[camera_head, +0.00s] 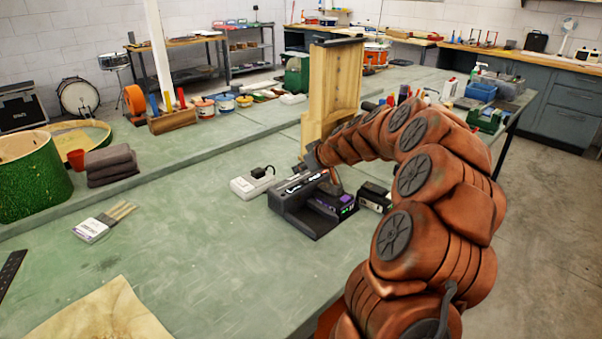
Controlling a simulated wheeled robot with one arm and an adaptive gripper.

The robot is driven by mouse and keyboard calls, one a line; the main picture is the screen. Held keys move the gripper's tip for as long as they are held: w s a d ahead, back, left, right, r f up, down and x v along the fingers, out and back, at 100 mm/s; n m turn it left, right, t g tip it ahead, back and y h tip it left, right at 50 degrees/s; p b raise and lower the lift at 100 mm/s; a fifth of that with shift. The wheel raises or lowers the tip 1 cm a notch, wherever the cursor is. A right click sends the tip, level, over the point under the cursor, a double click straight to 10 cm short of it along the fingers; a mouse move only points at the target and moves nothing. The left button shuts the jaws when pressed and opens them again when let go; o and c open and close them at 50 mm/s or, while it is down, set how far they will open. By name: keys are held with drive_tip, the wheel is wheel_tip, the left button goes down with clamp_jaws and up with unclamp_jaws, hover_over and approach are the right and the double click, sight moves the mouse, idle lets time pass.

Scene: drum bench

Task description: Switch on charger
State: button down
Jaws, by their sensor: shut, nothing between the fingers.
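The charger (288,206) is a black unit on the green bench top, near the middle of the head view. A battery with a purple label (331,205) sits in its right part, and small green lights show near the battery's right edge. My gripper (299,170) is a small dark shape at the end of my copper-coloured arm, shut and empty. It appears at or just above the charger's back edge; I cannot tell whether it touches. The charger's switch is too small to make out or hidden.
A white power strip (248,186) with a black plug lies just left of the charger. Another dark battery (374,197) stands right of it. A wooden frame (335,85) rises behind. A brush pack (104,221) lies left; the bench between is clear.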

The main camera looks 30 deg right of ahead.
sight(301, 180)
wheel_tip(301, 180, up, 3)
drive_tip(key=shift+d+r, duration=0.1)
drive_tip(key=shift+d, duration=0.05)
drive_tip(key=w+a+r+b+v, duration=0.1)
drive_tip(key=v, duration=0.8)
drive_tip(key=shift+d+r+b, duration=0.2)
drive_tip(key=shift+d+b, duration=0.05)
drive_tip(key=shift+b, duration=0.1)
drive_tip(key=shift+w, duration=0.1)
drive_tip(key=s+a+f+g+y+p, duration=0.15)
drive_tip(key=s+a, duration=0.25)
drive_tip(key=a, duration=0.4)
drive_tip(key=s+a+n+g+p, duration=0.15)
drive_tip(key=s+a, duration=0.25)
drive_tip(key=a, duration=0.4)
drive_tip(key=s+a+m+g+p, duration=0.1)
drive_tip(key=s+a+g, duration=0.25)
drive_tip(key=a, duration=0.45)
drive_tip(key=s+a+f+m+g+h+p, duration=0.1)
drive_tip(key=s+a+f+g+p, duration=0.1)
drive_tip(key=s, duration=1.1)
drive_tip(key=s+a+f+m+g+h+p, duration=0.1)
drive_tip(key=s+a+f+g+h+p, duration=0.1)
drive_tip(key=s, duration=1.2)
drive_tip(key=shift+s+f+g, duration=0.15)
drive_tip(key=shift+f+g, duration=0.4)
drive_tip(key=shift+f, duration=0.1)
drive_tip(key=shift+a+m, duration=0.1)
drive_tip(key=shift+m, duration=0.15)
